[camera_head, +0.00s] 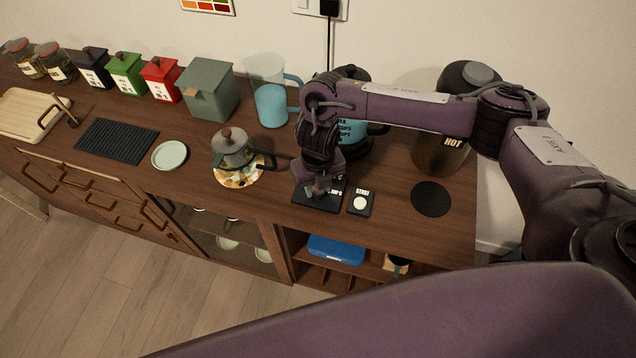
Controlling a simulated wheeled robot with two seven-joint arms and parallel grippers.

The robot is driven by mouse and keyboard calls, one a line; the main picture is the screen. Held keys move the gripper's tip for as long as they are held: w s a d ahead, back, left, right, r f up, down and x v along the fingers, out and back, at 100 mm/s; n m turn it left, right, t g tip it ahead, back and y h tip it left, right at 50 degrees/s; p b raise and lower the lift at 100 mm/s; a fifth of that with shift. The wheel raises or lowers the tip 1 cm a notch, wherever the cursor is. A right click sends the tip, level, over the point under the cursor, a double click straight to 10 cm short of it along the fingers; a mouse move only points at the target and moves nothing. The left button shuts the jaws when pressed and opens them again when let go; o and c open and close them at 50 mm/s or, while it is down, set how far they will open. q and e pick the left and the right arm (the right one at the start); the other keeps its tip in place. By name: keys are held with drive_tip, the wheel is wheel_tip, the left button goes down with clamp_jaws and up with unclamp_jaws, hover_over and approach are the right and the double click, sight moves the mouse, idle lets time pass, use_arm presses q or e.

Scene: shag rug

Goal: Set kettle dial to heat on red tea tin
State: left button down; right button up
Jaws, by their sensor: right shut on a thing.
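The red tea tin (161,81) stands in the row at the back left, with a white label too small to read. My right gripper (319,189) points down at the black dial panel (311,204) and is shut on its dial. The dial is hidden by the fingers, so its setting cannot be read. A black panel marked START (361,203) with a white round button lies just right of it. The blue kettle (344,133) stands behind my right arm, which covers much of it. My left gripper is not in view.
Green (126,75) and black (93,68) tins stand left of the red one. A grey-green box (209,91), a blue-filled jug (271,104), a small teapot (233,151) and a dark HOT dispenser (440,153) share the counter. A black round mat (431,199) is bare.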

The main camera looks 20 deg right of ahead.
drive_tip(key=m+p, duration=0.1)
drive_tip(key=m, duration=0.3)
drive_tip(key=shift+r+p, duration=0.15)
drive_tip(key=shift+p, duration=0.15)
drive_tip(key=m+p, duration=0.1)
drive_tip(key=m, duration=0.2)
drive_tip(key=m+p, duration=0.3)
drive_tip(key=m, duration=0.1)
drive_tip(key=shift+m, duration=0.4)
drive_tip(key=shift+m+p, duration=1.65)
drive_tip(key=shift+m, duration=0.55)
drive_tip(key=shift+w, duration=0.1)
drive_tip(key=o, duration=1)
drive_tip(key=shift+c, duration=0.2)
